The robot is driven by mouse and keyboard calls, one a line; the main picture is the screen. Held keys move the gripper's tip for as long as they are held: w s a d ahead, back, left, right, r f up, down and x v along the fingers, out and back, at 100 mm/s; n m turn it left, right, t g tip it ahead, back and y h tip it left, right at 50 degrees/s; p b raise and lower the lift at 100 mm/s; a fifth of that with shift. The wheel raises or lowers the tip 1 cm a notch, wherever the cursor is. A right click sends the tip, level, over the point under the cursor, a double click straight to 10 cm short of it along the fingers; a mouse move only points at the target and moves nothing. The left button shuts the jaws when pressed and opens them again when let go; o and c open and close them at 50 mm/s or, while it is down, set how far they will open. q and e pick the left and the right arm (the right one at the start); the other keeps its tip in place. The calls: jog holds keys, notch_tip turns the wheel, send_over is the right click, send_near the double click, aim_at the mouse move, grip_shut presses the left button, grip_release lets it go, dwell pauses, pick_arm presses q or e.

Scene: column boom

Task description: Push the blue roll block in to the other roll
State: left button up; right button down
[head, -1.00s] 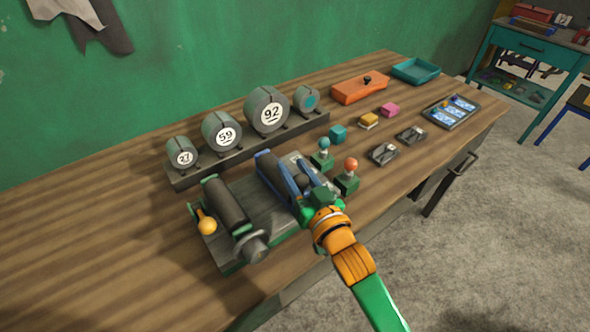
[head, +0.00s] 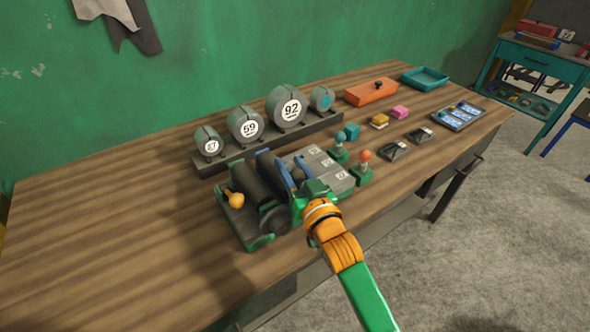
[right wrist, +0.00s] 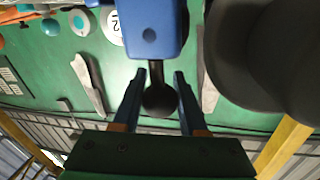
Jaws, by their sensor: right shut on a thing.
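The blue roll block (head: 264,157) sits on the bed of the small roller machine (head: 246,232). It is close beside the other roll (head: 252,190), a dark cylinder on its left; I cannot tell whether the two rolls touch. My right gripper (head: 303,190) is at the block's near end. In the right wrist view, my right gripper (right wrist: 159,88) is shut on the block's black ball knob (right wrist: 160,101), with the blue block (right wrist: 152,30) just beyond it. My left gripper is not in view.
An orange-knobbed lever (head: 236,199) stands at the machine's left. Numbered plates (head: 322,160) lie bare right of the block. Teal (head: 340,142) and orange (head: 365,158) knobs stand to the right. A rack (head: 262,142) of numbered cylinders stands behind. The table's left part is clear.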

aim_at(301, 182)
jog(key=shift+w+d, duration=0.1)
jog(key=shift+d, duration=0.05)
jog(key=shift+c, duration=2.3)
grip_release()
jog(key=v, duration=0.7)
jog(key=shift+b, duration=0.35)
